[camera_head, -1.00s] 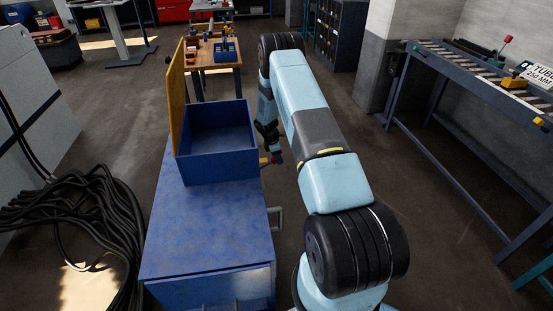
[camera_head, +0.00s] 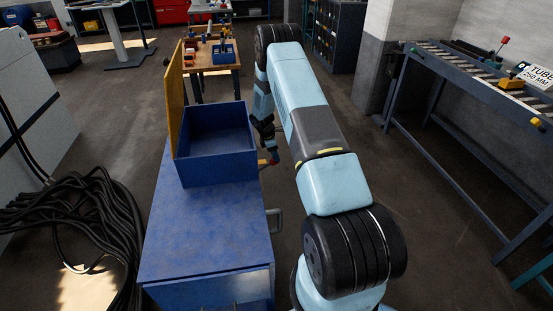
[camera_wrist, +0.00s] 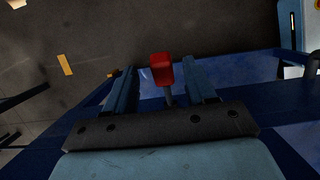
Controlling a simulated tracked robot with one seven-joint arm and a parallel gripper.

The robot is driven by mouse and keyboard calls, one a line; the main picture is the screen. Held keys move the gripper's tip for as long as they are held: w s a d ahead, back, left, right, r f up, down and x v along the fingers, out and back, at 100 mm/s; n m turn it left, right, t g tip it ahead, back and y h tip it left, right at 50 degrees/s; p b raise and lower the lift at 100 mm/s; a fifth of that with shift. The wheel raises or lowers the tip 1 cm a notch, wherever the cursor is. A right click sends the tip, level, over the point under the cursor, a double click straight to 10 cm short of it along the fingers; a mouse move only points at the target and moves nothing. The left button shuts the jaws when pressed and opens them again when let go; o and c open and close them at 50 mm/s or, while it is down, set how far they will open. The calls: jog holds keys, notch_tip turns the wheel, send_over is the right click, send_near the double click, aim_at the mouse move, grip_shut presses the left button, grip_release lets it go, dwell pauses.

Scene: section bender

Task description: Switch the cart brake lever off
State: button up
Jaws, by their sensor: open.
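The brake lever has a red knob (camera_wrist: 161,68) on a thin grey stem. In the wrist view the knob stands between the two fingers of my gripper (camera_wrist: 162,76), with a gap on each side. The gripper is open and does not grip the knob. In the head view the lever's red end (camera_head: 275,159) shows small at the right side of the blue cart (camera_head: 205,225), beside a yellow-orange part (camera_head: 263,163). My gripper (camera_head: 271,147) hangs there, small and dark, so its contact with the lever cannot be told.
A grey handle (camera_head: 277,220) juts from the cart's right side. Black cables (camera_head: 85,220) lie at left. A roller table (camera_head: 470,75) stands at right, with clear floor between.

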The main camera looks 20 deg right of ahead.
jog(key=v, duration=1)
jog(key=shift+r, duration=0.1)
